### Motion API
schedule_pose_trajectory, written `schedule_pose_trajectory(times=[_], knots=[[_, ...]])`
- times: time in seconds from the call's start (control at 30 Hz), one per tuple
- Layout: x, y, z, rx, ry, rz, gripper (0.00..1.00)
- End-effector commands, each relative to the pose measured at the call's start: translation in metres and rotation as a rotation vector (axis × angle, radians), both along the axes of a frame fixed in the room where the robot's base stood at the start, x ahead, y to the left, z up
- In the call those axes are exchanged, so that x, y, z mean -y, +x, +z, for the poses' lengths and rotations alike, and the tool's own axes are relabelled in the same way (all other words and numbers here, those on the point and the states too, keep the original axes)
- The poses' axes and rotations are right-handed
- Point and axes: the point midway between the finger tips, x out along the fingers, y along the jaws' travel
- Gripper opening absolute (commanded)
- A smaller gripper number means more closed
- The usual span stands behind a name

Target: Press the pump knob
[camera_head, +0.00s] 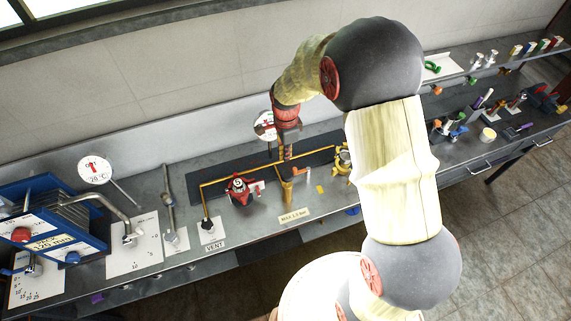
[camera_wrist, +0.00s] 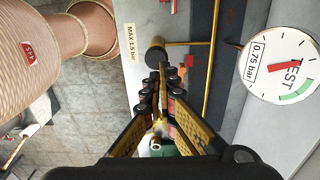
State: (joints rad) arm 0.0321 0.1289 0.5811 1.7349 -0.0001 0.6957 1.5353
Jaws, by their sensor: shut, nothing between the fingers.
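A dark round knob (camera_wrist: 156,50) shows in the wrist view just beyond my fingertips, beside a brass pipe; it looks like the pump knob. In the head view a brass column (camera_head: 286,192) stands on the bench behind the "MAX 1.5 bar" label (camera_head: 294,215), which also shows in the wrist view (camera_wrist: 131,43). My gripper (camera_head: 287,153) is above this column, fingers pointing down, shut and empty. In the wrist view its fingertips (camera_wrist: 164,72) overlap the knob's edge; I cannot tell whether they touch it. The knob's top is hidden in the head view.
A round gauge (camera_wrist: 279,70) marked "TEST" and "0.75 bar" stands beside the pipe. A red valve (camera_head: 240,188) is left of the column, a yellow fitting (camera_head: 343,160) right. A blue unit (camera_head: 48,225) stands far left. Small items line the bench's right end.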

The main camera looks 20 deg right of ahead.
Motion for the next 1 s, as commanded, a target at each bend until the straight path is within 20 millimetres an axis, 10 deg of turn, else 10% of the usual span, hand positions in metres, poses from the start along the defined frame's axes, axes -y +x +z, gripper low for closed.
schedule_pose_trajectory(times=[1.0], knots=[[0.000, 0.000, 0.017, 0.000, 0.000, 0.000, 0.00]])
